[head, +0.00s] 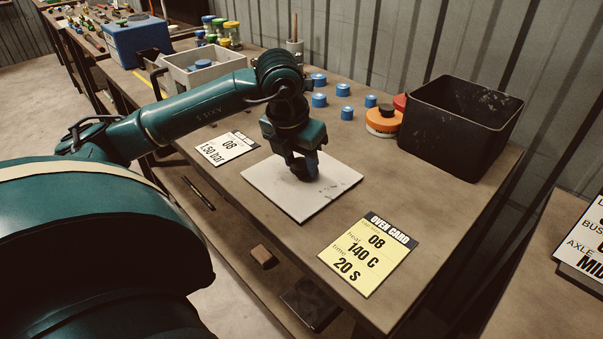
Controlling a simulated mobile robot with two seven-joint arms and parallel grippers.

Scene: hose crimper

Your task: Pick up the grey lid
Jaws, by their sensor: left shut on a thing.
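The grey lid (280,193) is a flat, pale square plate with a few dark specks near its right edge. It is low over the middle of the workbench; I cannot tell whether it rests on the top or is slightly raised. My left gripper (305,172) points down at the lid's middle and is shut on it. The fingers hide the part that they hold. My right gripper is not in view.
A yellow oven card (368,254) and a white card (228,148) flank the lid. A black bin (455,137) and an orange tape roll (382,121) stand right. Several blue caps (347,113) lie behind. An open grey bin (222,72) stands back left.

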